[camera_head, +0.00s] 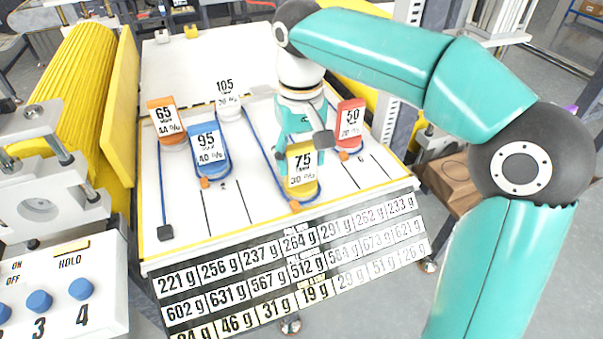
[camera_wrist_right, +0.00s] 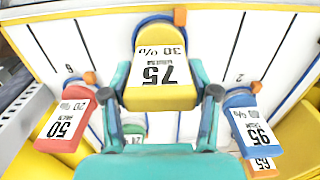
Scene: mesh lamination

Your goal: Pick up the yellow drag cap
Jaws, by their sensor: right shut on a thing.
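The yellow drag cap (camera_head: 301,186), with a white label reading 75 and 30 %, is at the lower middle of the white board in the head view. It also shows large at the top middle of the right wrist view (camera_wrist_right: 160,96). My right gripper (camera_head: 303,152) comes down from above and is shut on the yellow cap, one finger on each side. Its fingers also show in the wrist view (camera_wrist_right: 163,88). I cannot tell whether the cap is clear of the board. My left gripper is not in view.
A red cap (camera_head: 351,125) marked 50 stands right of the yellow one. A blue cap (camera_head: 207,145) marked 95, an orange cap (camera_head: 163,118) marked 65 and a white cap (camera_head: 227,103) marked 105 stand to the left. A yellow roller (camera_head: 82,85) flanks the white board (camera_head: 225,220).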

